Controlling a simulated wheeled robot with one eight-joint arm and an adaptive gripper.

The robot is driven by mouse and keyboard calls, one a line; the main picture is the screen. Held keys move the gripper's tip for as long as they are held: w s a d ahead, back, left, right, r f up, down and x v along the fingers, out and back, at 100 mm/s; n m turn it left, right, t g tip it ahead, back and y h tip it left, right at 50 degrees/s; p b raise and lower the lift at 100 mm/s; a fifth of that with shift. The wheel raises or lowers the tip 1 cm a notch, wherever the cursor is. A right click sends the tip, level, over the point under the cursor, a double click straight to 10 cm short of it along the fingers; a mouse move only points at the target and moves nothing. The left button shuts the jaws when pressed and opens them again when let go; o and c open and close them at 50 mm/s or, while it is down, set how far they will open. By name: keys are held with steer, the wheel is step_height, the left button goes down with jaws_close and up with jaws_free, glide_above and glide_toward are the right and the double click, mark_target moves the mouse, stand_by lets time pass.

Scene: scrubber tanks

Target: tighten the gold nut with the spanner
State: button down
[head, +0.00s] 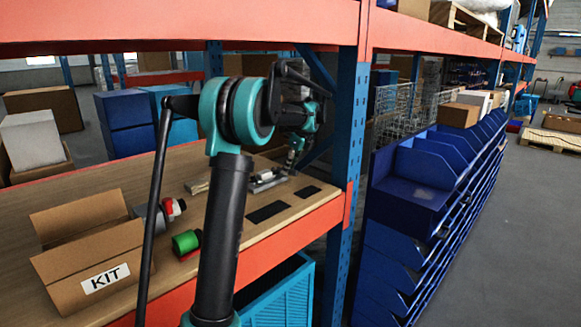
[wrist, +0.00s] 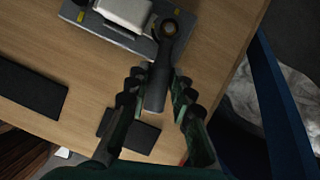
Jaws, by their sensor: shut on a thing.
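My gripper (wrist: 159,82) is shut on the dark grey handle of the spanner (wrist: 158,92), with a finger on each side of it. The spanner's ring end lies at the top of the wrist view, over the edge of a grey metal fixture (wrist: 118,36). The gold nut (wrist: 170,28) shows as a small brownish-gold spot inside the ring, which appears to be around it; how far it is seated I cannot tell. In the head view my gripper (head: 294,158) is beside the fixture (head: 266,180), and the nut and spanner are too small to make out.
Black pads (head: 267,212) lie on the wooden shelf near its orange front beam. A KIT box (head: 90,265), a green part (head: 186,242) and a red-ended part (head: 172,208) are on the left. A blue upright (head: 348,150) stands close on the right.

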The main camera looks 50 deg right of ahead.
steer(key=a+m+h, duration=0.1)
steer(key=a+m, duration=0.1)
steer(key=m, duration=0.1)
steer(key=shift+w+a+m+h, duration=0.15)
steer(key=shift+a+m+h, duration=0.4)
steer(key=shift+m, duration=0.55)
steer(key=shift+w+a+m+g+h, duration=0.25)
steer(key=shift+w+a+m+h, duration=0.15)
steer(key=shift+m, duration=0.6)
steer(key=shift+w+a+m+g+h, duration=0.2)
steer(key=shift+a+m, duration=0.3)
steer(key=shift+m, duration=0.5)
steer(key=shift+s+d+n+y, duration=0.25)
steer(key=shift+s+d+n, duration=0.1)
steer(key=shift+n, duration=0.45)
steer(key=shift+r, duration=0.2)
steer(key=shift+r, duration=0.35)
steer(key=shift+r, duration=0.35)
